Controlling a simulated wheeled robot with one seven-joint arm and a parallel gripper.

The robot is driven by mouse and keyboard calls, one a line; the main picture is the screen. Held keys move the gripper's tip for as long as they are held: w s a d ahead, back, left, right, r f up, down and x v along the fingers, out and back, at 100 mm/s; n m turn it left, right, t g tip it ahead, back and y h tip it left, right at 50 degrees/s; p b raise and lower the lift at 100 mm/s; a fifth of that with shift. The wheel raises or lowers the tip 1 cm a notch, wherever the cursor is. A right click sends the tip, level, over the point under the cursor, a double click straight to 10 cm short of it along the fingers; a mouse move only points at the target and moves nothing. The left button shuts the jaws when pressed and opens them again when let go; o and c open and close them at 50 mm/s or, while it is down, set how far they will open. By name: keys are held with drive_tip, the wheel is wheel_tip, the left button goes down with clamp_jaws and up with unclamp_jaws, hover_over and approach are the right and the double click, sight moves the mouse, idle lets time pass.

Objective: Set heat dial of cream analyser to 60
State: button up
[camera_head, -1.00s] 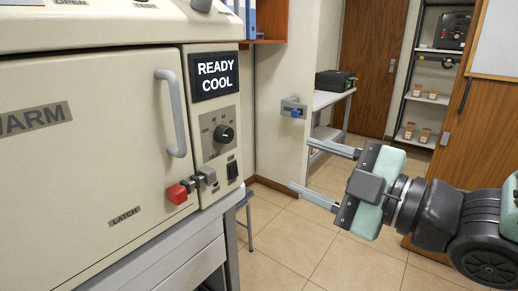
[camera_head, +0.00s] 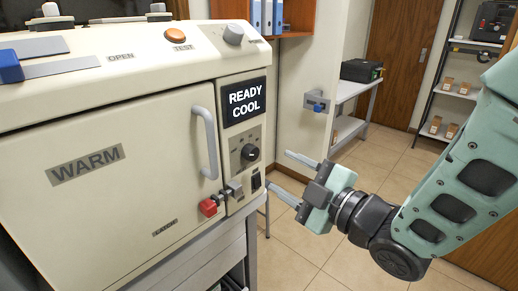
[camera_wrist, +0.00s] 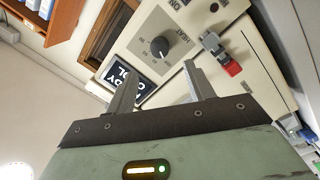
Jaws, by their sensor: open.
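The cream analyser (camera_head: 85,120) fills the left of the head view, with a closed door marked WARM. Its heat dial (camera_head: 249,152) is a black round knob on a grey plate, below a display (camera_head: 244,102) reading READY COOL. In the wrist view the dial (camera_wrist: 160,47) has a white pointer mark and a scale around it; the numbers are too small to read surely. My gripper (camera_head: 278,174) is open and empty, to the right of the dial and apart from it. In the wrist view its two fingers (camera_wrist: 158,82) point toward the panel, with the dial beyond the gap.
A red-tipped latch (camera_head: 208,207) and a black switch (camera_head: 256,181) sit below the dial. The grey door handle (camera_head: 206,143) juts out to its left. A wall box with a blue part (camera_head: 316,105) is behind. Floor is clear to the right.

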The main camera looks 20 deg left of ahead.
sight(254, 155)
drive_tip(key=p+x, duration=0.1)
drive_tip(key=x, duration=0.7)
drive_tip(key=shift+w+a+p, duration=0.1)
drive_tip(key=shift+a+p, duration=0.1)
drive_tip(key=shift+p, duration=0.15)
drive_tip(key=c, duration=1)
